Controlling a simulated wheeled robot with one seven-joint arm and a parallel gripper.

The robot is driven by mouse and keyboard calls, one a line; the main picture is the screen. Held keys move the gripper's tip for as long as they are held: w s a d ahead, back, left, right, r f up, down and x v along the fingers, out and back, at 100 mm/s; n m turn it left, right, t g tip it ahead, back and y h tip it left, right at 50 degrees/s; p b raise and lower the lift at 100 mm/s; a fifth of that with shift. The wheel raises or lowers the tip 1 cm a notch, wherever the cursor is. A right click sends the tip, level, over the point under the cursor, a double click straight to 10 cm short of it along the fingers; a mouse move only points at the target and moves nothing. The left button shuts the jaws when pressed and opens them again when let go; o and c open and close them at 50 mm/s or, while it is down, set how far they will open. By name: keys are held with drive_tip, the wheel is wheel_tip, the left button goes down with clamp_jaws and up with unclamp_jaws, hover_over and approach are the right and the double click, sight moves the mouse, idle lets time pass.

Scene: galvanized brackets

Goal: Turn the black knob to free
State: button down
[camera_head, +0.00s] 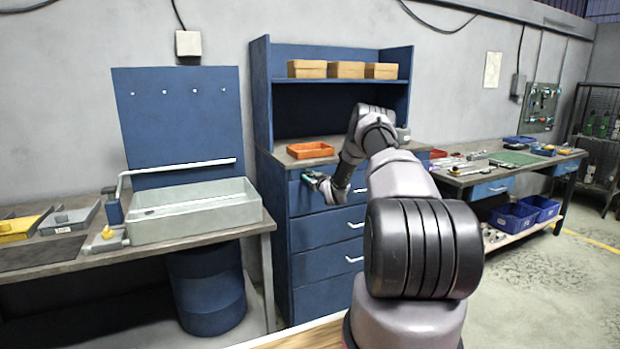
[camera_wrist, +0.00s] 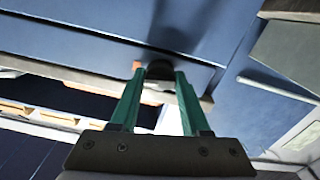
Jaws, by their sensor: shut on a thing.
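The black knob (camera_wrist: 159,71) is on the blue cabinet front in the wrist view, between my green fingertips. My gripper (camera_wrist: 160,76) is shut on it, one finger on each side. The knob's pointer and any free marking cannot be made out. In the camera_head view, my gripper (camera_head: 312,179) is at the upper left drawer front of the blue cabinet (camera_head: 310,232), and the knob is hidden there by my gripper and arm.
An orange tray (camera_head: 310,150) lies on the cabinet's worktop, just above my gripper. Several cardboard boxes (camera_head: 346,69) stand on the shelf. A grey basin (camera_head: 195,215) is on the left bench. Drawer handles (camera_head: 355,225) stick out below my arm.

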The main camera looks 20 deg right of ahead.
drive_tip(key=n, duration=0.3)
drive_tip(key=shift+n, duration=0.4)
drive_tip(key=n, duration=0.8)
drive_tip(key=shift+n, duration=2)
drive_tip(key=shift+c, duration=1.9)
unclamp_jaws()
drive_tip(key=s, duration=1.1)
drive_tip(key=shift+d, duration=0.2)
